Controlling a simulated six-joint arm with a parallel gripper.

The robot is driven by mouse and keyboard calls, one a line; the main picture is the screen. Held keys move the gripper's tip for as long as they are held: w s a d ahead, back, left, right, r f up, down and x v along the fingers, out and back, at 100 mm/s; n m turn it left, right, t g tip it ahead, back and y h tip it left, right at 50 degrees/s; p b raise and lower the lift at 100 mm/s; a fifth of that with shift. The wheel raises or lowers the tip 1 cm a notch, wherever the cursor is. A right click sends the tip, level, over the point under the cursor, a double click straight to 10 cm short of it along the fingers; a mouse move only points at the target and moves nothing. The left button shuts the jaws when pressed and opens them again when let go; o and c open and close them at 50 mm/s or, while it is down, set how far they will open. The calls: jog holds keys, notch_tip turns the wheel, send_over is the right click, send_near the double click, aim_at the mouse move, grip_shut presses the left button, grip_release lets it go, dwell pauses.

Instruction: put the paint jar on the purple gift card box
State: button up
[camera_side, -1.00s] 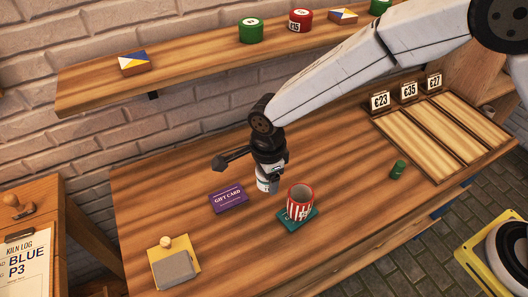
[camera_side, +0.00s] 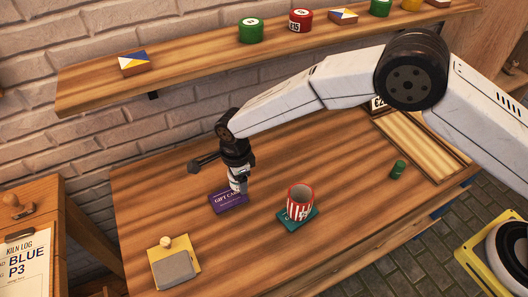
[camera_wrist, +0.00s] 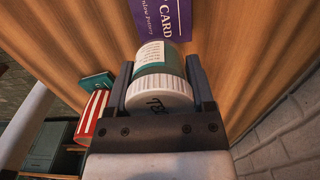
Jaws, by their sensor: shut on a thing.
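The paint jar (camera_side: 238,184) has a white lid and, in the wrist view, a teal body with a white label (camera_wrist: 157,55). My gripper (camera_side: 238,172) is shut on it, with one dark finger on each side in the wrist view (camera_wrist: 160,75). The purple gift card box (camera_side: 229,203) lies flat on the bench. The jar overlaps the box's back right part in the side view. In the wrist view the box (camera_wrist: 166,18) shows just past the jar's far end. I cannot tell whether the jar touches the box.
A red-and-white striped cup (camera_side: 299,200) stands on a teal box (camera_side: 298,220) to the right. A yellow sheet with a grey pad (camera_side: 174,267) lies front left. A small green jar (camera_side: 398,169) stands far right. The shelf (camera_side: 190,71) runs along the wall behind.

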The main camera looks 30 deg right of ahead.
aim_at(239, 193)
jog(key=shift+w+a+f, duration=0.1)
jog(key=shift+w+f, duration=0.05)
jog(key=shift+f, duration=0.05)
jog(key=shift+w+f, duration=0.1)
jog(key=shift+f, duration=1.55)
jog(key=shift+f, duration=0.15)
jog(key=o, duration=1.3)
notch_tip(239, 193, up, 12)
jog(key=shift+r, duration=0.15)
